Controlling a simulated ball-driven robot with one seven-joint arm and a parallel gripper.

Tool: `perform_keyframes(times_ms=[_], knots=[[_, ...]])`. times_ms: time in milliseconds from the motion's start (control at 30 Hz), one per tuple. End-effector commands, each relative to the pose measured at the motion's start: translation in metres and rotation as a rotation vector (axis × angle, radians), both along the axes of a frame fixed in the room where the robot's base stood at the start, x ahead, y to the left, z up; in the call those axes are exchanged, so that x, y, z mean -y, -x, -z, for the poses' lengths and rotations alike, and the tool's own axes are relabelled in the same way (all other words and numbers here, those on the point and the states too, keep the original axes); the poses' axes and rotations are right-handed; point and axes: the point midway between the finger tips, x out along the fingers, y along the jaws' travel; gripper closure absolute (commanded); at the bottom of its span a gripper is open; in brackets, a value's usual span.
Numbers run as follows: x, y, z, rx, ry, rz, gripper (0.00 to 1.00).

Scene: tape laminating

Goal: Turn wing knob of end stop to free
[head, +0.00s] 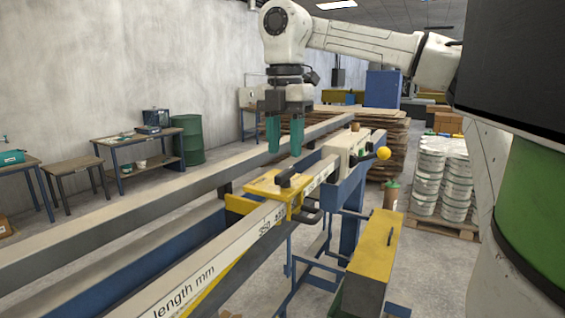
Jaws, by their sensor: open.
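The end stop (270,186) is a yellow block that sits across the scale rail marked "length mm" (215,268). A dark wing knob (287,177) stands on top of it. A dark handle (308,216) sticks out at its right side. My gripper (285,149) points down with two teal fingers apart and nothing between them. It appears above the knob, but the gap between them is hard to judge. Whether the knob is tight or free cannot be seen.
A pale block with a yellow ball lever (382,153) stands farther along the rail. A yellow-topped box (375,245) is at the right front. A long grey beam (130,215) runs along the left. Wrapped cans (443,175) stand on a pallet at right.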

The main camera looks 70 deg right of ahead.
Motion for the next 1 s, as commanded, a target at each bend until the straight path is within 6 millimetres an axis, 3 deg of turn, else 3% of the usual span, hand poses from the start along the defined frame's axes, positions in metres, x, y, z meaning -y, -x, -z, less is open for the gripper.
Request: perform_keyframes(times_ms=[300, 700, 1000], knots=[[0.000, 0.000, 0.042, 0.000, -0.001, -0.002, 0.60], [0.000, -0.001, 0.049, 0.002, 0.000, -0.002, 0.60], [0.000, -0.001, 0.049, 0.002, 0.000, -0.002, 0.88]])
